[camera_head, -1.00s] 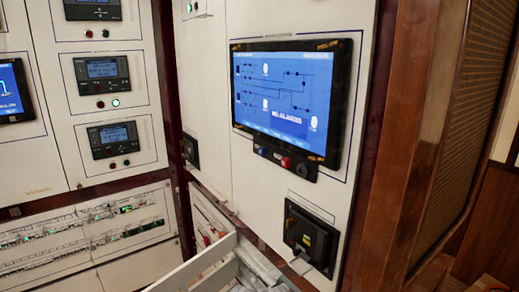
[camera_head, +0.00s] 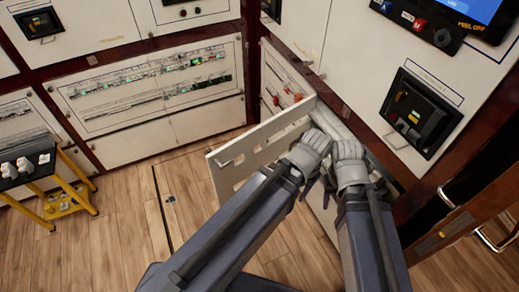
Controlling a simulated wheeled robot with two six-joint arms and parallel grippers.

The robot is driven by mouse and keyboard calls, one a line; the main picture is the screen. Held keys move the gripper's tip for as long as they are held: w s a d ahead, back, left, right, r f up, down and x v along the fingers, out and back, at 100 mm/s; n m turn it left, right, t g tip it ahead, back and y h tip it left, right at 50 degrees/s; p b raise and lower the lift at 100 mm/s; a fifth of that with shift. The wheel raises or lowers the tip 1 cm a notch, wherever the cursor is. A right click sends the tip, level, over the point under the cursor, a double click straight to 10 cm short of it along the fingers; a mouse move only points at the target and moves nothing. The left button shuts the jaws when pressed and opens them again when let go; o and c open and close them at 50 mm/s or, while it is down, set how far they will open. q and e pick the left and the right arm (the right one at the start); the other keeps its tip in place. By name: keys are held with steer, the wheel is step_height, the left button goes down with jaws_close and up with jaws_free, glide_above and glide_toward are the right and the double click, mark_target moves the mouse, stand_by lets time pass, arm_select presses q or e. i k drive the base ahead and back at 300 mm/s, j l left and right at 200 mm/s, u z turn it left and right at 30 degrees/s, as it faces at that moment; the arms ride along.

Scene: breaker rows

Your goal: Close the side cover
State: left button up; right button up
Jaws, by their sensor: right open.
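The side cover (camera_head: 228,162) is a white panel with cut-outs along it. It stands swung out from the cabinet, over the floor, so it is open. Behind it, red switches (camera_head: 276,99) show on the white cabinet face. My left gripper (camera_head: 318,138) is at the right end of the cover, overlapping it in the picture; I cannot tell whether it touches, and its jaws are unclear. My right gripper (camera_head: 347,147) is open, close beside the left one, in front of the lower cabinet. My grippers and forearms hide part of the cabinet opening.
A black boxed switch (camera_head: 420,117) sticks out of the panel at the right. A yellow stand (camera_head: 72,190) with a dark top is at the far left. Metal handles (camera_head: 492,238) are at the lower right.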

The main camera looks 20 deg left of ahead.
mark_target(224, 181)
steer(key=j+z, duration=0.2)
steer(key=j, duration=0.35)
steer(key=j+z, duration=0.2)
steer(key=j, duration=0.3)
steer(key=j+z, duration=0.15)
steer(key=j, duration=0.4)
steer(key=k+j+z, duration=0.2)
steer(key=j, duration=0.3)
steer(key=j+z, duration=0.2)
steer(key=j, duration=0.35)
steer(key=k+j+z, duration=0.2)
steer(key=j, duration=0.25)
steer(key=k+j+z, duration=0.15)
steer(key=j, duration=0.35)
steer(key=k+j+z, duration=0.2)
steer(key=j, duration=0.25)
steer(key=k+u, duration=0.25)
steer(key=k+l+u, duration=0.1)
steer(key=u, duration=0.2)
steer(key=k, duration=0.1)
